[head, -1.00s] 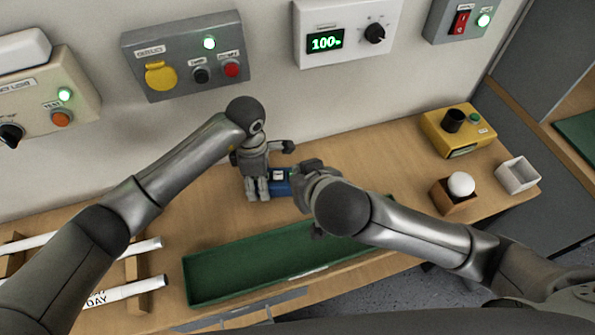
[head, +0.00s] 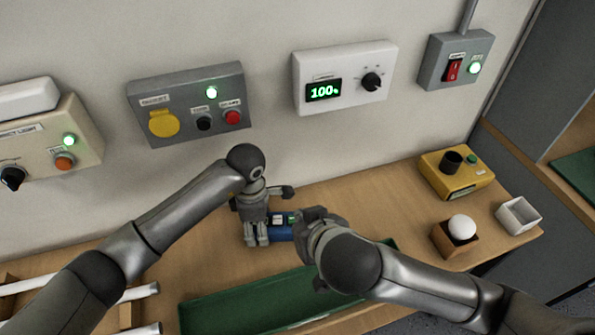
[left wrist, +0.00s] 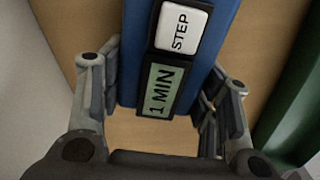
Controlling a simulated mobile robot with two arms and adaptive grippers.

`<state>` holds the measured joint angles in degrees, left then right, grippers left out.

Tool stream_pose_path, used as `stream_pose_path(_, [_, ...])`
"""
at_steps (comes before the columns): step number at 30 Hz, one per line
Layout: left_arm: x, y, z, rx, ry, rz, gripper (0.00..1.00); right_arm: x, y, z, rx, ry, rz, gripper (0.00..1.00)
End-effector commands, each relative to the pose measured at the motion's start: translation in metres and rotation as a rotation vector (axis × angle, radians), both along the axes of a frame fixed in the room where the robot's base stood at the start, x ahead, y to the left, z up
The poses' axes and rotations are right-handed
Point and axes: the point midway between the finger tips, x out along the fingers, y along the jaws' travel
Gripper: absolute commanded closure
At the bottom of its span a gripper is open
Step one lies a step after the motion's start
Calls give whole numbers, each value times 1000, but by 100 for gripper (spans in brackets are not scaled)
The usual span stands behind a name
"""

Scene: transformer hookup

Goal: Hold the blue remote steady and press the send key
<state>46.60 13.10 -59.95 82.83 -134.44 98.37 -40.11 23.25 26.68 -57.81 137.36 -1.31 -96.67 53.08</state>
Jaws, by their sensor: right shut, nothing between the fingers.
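The blue remote (head: 281,233) lies on the wooden bench below the wall boxes. In the left wrist view the remote (left wrist: 222,25) shows a white STEP key (left wrist: 181,30) and a display (left wrist: 161,90) reading 1 MIN. My left gripper (head: 257,240) points down at its left end. I cannot make out a send key.
A green tray (head: 215,312) lies in front. White tubes (head: 140,292) rest on a rack at left. A yellow box (head: 455,178), a white ball (head: 462,227) in a wooden holder and a white open box (head: 517,215) stand at right. Wall boxes, one displaying 100 (head: 324,91), hang behind.

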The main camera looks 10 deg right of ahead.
Motion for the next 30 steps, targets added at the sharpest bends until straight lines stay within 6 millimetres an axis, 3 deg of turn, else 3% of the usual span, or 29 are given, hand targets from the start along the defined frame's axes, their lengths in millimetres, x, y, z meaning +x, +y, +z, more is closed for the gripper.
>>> stream_pose_path(5, [0,0,0,0,0,0,20,0,0,0,0,0,0,100])
stream_pose_path(17, [1,-1,6,-2,-3,0,20,0,0,0,0,0,0,100])
stream_pose_path(20, [2,-1,19,-2,-5,0,20,0,0,0,0,0,0,100])
stream_pose_path(30, [1,0,90,-1,-5,-1,20,0,0,0,0,0,0,100])
